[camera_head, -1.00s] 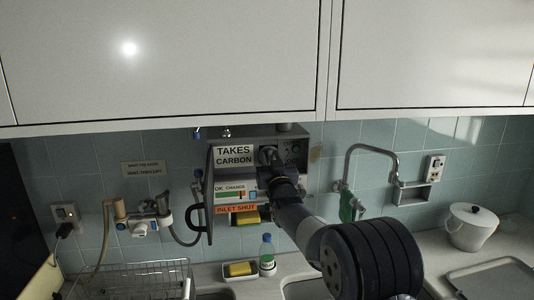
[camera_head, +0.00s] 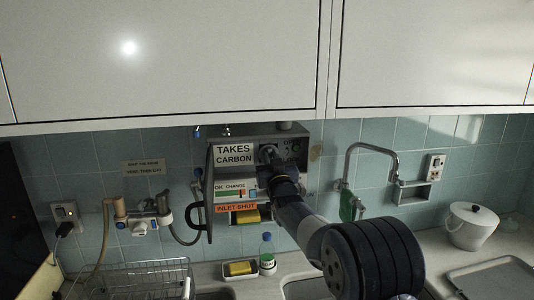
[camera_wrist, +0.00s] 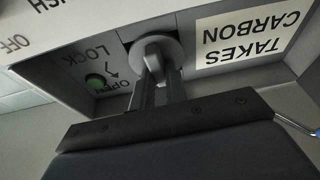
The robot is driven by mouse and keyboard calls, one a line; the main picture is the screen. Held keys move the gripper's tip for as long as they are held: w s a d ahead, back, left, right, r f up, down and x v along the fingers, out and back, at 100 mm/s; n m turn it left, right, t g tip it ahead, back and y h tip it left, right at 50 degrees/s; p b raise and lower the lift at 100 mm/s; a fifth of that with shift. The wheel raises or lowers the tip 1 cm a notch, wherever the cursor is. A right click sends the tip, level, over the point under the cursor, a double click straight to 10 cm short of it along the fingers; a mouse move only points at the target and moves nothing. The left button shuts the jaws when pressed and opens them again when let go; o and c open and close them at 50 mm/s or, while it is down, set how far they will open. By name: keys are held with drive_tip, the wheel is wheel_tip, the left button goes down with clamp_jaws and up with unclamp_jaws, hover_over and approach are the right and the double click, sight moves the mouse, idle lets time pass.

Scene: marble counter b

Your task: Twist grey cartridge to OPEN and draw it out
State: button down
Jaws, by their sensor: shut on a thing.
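The grey cartridge (camera_wrist: 166,47) is a round-faced knob with a raised grip bar, seated in the front of a grey wall unit (camera_head: 300,130). It also shows in the head view (camera_head: 267,151), partly covered by my gripper. My gripper (camera_wrist: 153,75) is shut on the grip bar, with its two fingers on either side. In the wrist view, which is upside down, OPEN and LOCK markings with an arrow and a green round spot (camera_wrist: 95,82) lie beside the cartridge. Which mark the bar points to is unclear. The head view also shows my gripper (camera_head: 271,161).
A TAKES CARBON label (camera_head: 233,154) is beside the cartridge. An INLET SHUT strip (camera_head: 236,208) and a gauge (camera_head: 230,193) lie below. A black handle (camera_head: 194,218) juts out left. A tap (camera_head: 370,149) stands right; a bottle (camera_head: 267,253) is underneath.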

drive_tip(key=shift+n+y+b, duration=0.5)
drive_tip(key=shift+n+b, duration=0.2)
drive_tip(key=shift+n, duration=0.8)
drive_tip(key=shift+n+g+y+b, duration=0.3)
drive_tip(key=shift+n+g, duration=0.1)
drive_tip(key=shift+n, duration=1)
drive_tip(key=shift+g+y, duration=0.3)
drive_tip(key=shift+n, duration=1.2)
drive_tip(key=shift+n+y, duration=0.3)
drive_tip(key=shift+g, duration=0.3)
drive_tip(key=shift+n+g+p, duration=0.4)
drive_tip(key=shift+n+p, duration=0.1)
drive_tip(key=shift+n, duration=0.9)
